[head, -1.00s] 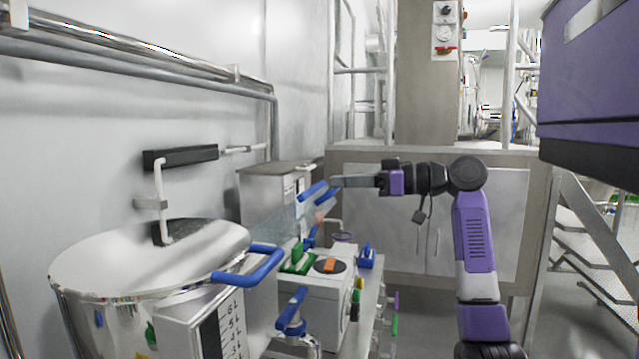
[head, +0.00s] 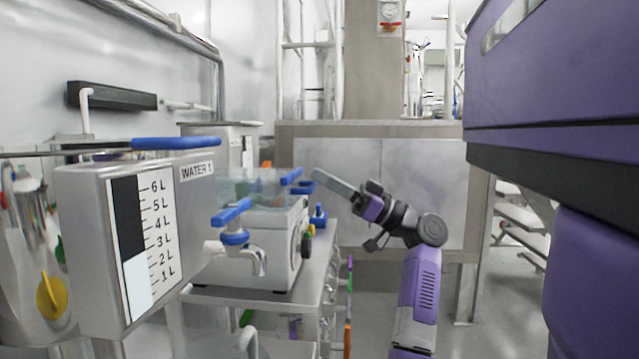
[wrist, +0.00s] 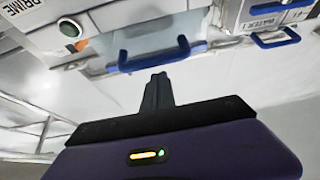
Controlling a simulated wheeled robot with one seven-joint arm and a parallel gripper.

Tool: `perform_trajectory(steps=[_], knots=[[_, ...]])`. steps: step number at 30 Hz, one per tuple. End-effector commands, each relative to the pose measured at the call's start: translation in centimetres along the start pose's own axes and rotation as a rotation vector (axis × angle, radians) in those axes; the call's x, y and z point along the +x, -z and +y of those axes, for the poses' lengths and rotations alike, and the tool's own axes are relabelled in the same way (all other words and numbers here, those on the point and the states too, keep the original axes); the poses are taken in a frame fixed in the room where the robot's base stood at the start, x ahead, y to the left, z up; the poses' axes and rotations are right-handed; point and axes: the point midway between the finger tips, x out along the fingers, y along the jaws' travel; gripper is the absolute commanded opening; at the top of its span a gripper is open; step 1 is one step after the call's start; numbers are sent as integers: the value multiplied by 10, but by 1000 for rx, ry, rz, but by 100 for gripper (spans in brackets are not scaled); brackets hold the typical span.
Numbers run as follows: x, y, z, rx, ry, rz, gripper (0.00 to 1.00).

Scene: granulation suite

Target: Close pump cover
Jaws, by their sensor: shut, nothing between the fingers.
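The pump (head: 262,243) is a white box on a steel cart. Its clear cover (head: 240,183) lies roughly level over the pump's top; I cannot tell whether it is fully seated. The cover's blue handle (head: 291,176) faces my gripper. In the wrist view the handle (wrist: 155,62) lies just beyond my fingertips, with the clear cover behind it. My gripper (head: 317,174) is shut and empty, close to the right of the handle and apparently apart from it. In the wrist view, my gripper (wrist: 156,78) points at the handle.
A steel tank marked WATER 1 (head: 197,170), with a level scale, stands at the near left. A blue-handled tap (head: 233,238) is in front of the pump. A steel cabinet (head: 400,165) stands behind my arm. Open floor lies right of the cart.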

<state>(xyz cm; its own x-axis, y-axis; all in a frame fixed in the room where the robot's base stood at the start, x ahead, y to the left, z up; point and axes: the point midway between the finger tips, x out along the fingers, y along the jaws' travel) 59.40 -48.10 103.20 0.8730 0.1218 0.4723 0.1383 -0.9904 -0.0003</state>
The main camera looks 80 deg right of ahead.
Motion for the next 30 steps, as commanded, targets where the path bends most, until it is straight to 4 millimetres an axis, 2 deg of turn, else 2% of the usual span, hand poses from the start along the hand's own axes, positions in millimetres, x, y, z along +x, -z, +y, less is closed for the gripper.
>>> perform_trajectory(steps=[1,7,25,30], knots=[[-5,-9,0,1,1,14,0],[-11,-16,0,2,1,56,0],[-13,-21,1,4,0,64,0],[-6,-18,0,5,1,64,0]])
